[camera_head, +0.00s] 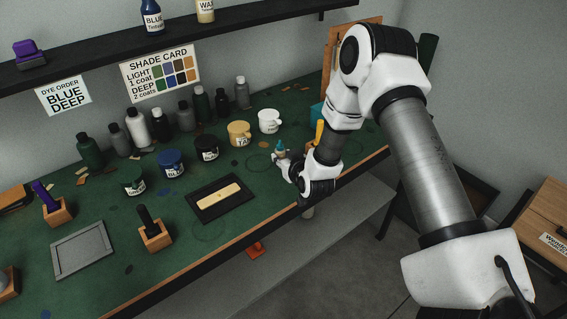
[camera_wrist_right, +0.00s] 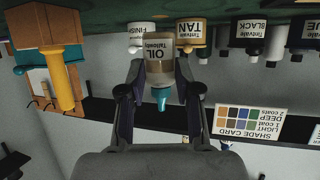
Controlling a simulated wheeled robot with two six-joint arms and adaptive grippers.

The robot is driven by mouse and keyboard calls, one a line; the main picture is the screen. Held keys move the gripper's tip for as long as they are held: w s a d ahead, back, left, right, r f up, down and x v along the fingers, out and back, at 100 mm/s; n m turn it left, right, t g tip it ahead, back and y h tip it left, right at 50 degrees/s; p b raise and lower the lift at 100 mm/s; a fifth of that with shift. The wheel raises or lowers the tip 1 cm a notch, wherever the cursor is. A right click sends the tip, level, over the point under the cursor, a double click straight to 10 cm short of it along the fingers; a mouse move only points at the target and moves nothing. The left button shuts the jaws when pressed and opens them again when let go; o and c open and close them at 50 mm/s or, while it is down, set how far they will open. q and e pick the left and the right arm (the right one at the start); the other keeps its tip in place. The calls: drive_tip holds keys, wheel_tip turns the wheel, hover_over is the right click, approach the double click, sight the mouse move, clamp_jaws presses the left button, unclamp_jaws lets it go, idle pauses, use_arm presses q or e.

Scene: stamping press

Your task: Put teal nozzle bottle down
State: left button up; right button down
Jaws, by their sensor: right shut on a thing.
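The teal nozzle bottle (camera_head: 281,156) is a small clear bottle with a teal nozzle. It is upright near the right front of the green bench (camera_head: 215,238). My right gripper (camera_head: 291,168) is shut on it from the front right. The right wrist view is upside down; there the bottle (camera_wrist_right: 160,50), labelled OIL, sits between the two fingers of my right gripper (camera_wrist_right: 160,76), nozzle pointing down in the picture. I cannot tell whether its base touches the bench. A thin ring mark (camera_head: 258,162) lies on the bench just left of the bottle. My left gripper is not in view.
White (camera_head: 269,121), tan (camera_head: 239,133) and black (camera_head: 206,148) jars stand behind and left. A black tray with a pale strip (camera_head: 221,199) lies left of the bottle. A yellow-handled tool (camera_wrist_right: 62,85) in a wooden block (camera_wrist_right: 33,25) stands close by.

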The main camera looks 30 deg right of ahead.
wheel_tip(320, 180, down, 3)
drive_tip(key=shift+w+f+p, duration=0.1)
drive_tip(key=shift+w+p, duration=0.05)
drive_tip(key=shift+p, duration=0.4)
drive_tip(key=shift+d+f, duration=0.15)
drive_tip(key=shift+f, duration=0.15)
drive_tip(key=c, duration=1.2)
unclamp_jaws()
drive_tip(key=shift+f+b, duration=0.1)
drive_tip(key=shift+b, duration=0.2)
drive_tip(key=o, duration=0.4)
